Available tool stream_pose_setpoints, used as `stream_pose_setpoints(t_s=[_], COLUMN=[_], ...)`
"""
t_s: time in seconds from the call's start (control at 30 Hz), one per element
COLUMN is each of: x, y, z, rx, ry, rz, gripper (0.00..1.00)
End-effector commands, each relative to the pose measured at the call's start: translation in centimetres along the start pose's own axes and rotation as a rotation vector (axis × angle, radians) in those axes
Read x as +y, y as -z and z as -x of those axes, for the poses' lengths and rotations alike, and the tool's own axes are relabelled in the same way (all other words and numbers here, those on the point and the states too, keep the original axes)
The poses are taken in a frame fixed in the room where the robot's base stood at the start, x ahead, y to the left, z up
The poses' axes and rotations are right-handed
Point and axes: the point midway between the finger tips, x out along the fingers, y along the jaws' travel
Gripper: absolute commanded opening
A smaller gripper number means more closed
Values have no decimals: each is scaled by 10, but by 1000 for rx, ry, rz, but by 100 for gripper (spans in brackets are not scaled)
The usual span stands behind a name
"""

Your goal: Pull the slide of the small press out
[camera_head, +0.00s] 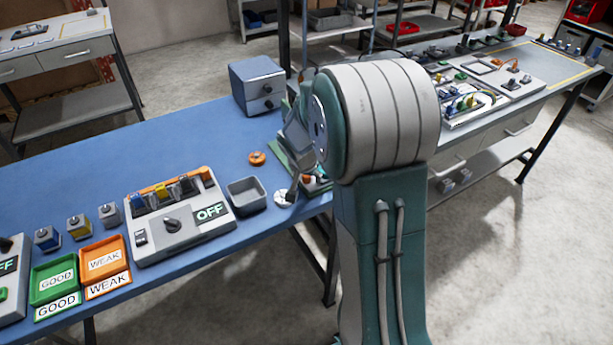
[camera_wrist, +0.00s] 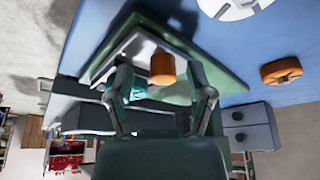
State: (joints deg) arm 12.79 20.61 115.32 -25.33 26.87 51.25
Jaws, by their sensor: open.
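The small press has a green base and a grey plate; its base (camera_wrist: 232,88) fills the middle of the wrist view. An orange cylindrical knob (camera_wrist: 162,69) stands out from it, likely the slide's handle. My gripper (camera_wrist: 160,72) is open, one finger on each side of the knob; whether either touches it I cannot tell. In the head view the press's green base (camera_head: 283,153) is at the right end of the blue bench, largely hidden behind my arm. The fingers cannot be made out there.
A grey drawer box (camera_head: 257,86) stands behind the press. An orange ring (camera_head: 257,158), a grey bin (camera_head: 246,196) and a white disc (camera_head: 285,198) lie close by. A tester with an OFF display (camera_head: 180,217) and trays stand further left.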

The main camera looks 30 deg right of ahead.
Motion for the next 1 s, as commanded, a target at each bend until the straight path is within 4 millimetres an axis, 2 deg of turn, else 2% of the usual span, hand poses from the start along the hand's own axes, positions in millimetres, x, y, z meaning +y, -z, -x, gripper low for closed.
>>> stream_pose_setpoints(t_s=[0.13,0.23,0.5,0.7,0.83,1.0], x=[-1,-1,-2,-2,-1,-1], y=[1,1,1,0,0,-1], z=[4,17,73,106,117,119], rx=[3,5,5,3,1,-1], ry=[1,3,3,1,0,-2], rz=[0,-1,0,1,0,0], gripper=[68,68,68,68,68,68])
